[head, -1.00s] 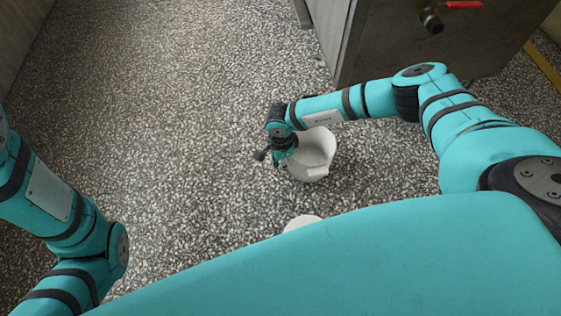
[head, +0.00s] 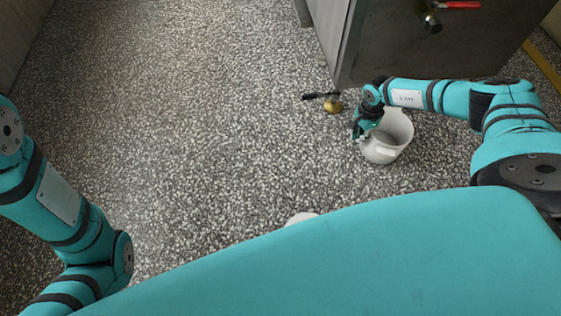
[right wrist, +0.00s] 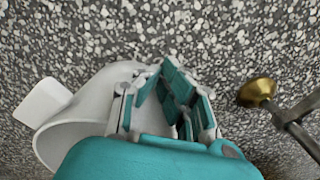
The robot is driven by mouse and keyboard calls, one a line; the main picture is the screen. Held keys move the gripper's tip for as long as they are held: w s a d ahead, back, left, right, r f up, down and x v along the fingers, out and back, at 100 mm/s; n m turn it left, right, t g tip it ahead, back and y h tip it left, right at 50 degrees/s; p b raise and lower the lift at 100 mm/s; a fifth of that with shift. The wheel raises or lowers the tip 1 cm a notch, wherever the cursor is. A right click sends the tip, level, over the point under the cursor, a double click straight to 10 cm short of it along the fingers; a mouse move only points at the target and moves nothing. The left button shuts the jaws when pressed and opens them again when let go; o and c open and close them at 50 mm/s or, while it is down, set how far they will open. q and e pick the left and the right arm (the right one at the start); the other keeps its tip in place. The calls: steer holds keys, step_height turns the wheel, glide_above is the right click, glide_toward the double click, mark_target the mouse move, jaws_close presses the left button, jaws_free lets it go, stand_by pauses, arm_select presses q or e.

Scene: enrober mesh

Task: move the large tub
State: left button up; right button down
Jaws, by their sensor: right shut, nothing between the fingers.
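A white tub (head: 398,128) with an open top and a tab at its side stands on the floor at the right in the head view. It also shows at the left of the right wrist view (right wrist: 98,92), partly hidden by my gripper. My right gripper (head: 361,135) is at the tub's left side, fingers shut; in the right wrist view (right wrist: 186,88) they lie beside its pale wall. I cannot tell whether they touch it. A second white object (head: 300,217) is mostly hidden behind my body; its size is unclear. My left gripper is out of view.
A brass-coloured fitting with a dark handle (head: 332,105) is just left of my right gripper; it also shows in the right wrist view (right wrist: 257,92). A grey metal cabinet (head: 390,50) with a red-handled valve (head: 432,20) stands behind. The speckled floor (head: 200,110) is clear at left.

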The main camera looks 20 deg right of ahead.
steer(key=d, duration=0.2)
steer(key=shift+d+f+b, duration=0.1)
steer(key=shift+d+b, duration=0.2)
steer(key=shift+d, duration=0.25)
